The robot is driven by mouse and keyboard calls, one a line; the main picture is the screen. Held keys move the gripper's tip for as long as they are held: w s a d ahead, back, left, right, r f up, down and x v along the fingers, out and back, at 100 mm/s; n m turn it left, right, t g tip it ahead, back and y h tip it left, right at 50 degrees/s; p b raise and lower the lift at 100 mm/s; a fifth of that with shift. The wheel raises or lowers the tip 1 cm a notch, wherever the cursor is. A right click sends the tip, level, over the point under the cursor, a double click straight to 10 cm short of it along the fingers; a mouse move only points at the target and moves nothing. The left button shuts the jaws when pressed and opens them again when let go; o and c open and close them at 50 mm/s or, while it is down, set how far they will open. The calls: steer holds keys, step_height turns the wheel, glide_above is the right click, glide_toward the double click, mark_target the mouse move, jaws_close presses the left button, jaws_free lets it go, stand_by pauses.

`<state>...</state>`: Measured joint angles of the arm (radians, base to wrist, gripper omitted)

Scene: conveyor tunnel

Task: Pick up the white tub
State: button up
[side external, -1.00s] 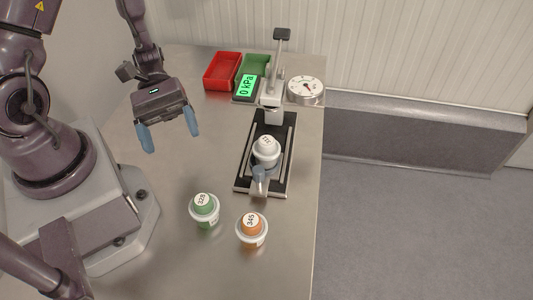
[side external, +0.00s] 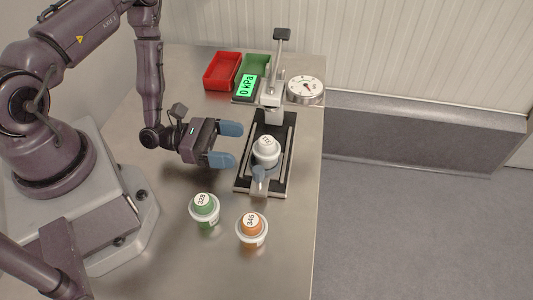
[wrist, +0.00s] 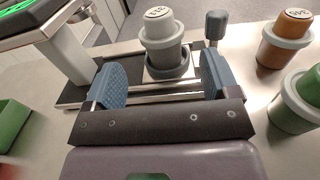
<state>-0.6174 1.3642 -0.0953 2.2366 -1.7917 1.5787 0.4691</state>
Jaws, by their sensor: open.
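The white tub (side external: 266,150) stands upright in a grey holder on the black-bedded press fixture (side external: 248,172). In the wrist view the white tub (wrist: 160,36) has a numbered lid and sits ahead of my fingers, roughly between them. My gripper (side external: 229,144) is open and empty, lying sideways just left of the tub, its blue fingers pointing at it. In the wrist view my gripper (wrist: 163,78) shows its two fingers spread apart, with the tub beyond their tips. The fingers appear clear of the tub.
A green-lidded tub (side external: 204,209) and an orange-lidded tub (side external: 252,229) stand in front. The fixture's upright with lever (side external: 281,62), the 0 kPa display (side external: 246,86) and a gauge (side external: 305,89) are behind. Red (side external: 222,71) and green (side external: 257,65) trays lie at the back.

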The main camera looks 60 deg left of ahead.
mark_target(258, 145)
steer(key=x, duration=0.3)
steer(key=shift+r+x, duration=0.2)
steer(key=shift+x, duration=1.05)
steer(key=shift+r+x, duration=0.2)
steer(key=shift+x, duration=1.1)
steer(key=c, duration=0.9)
step_height(258, 145, up, 18)
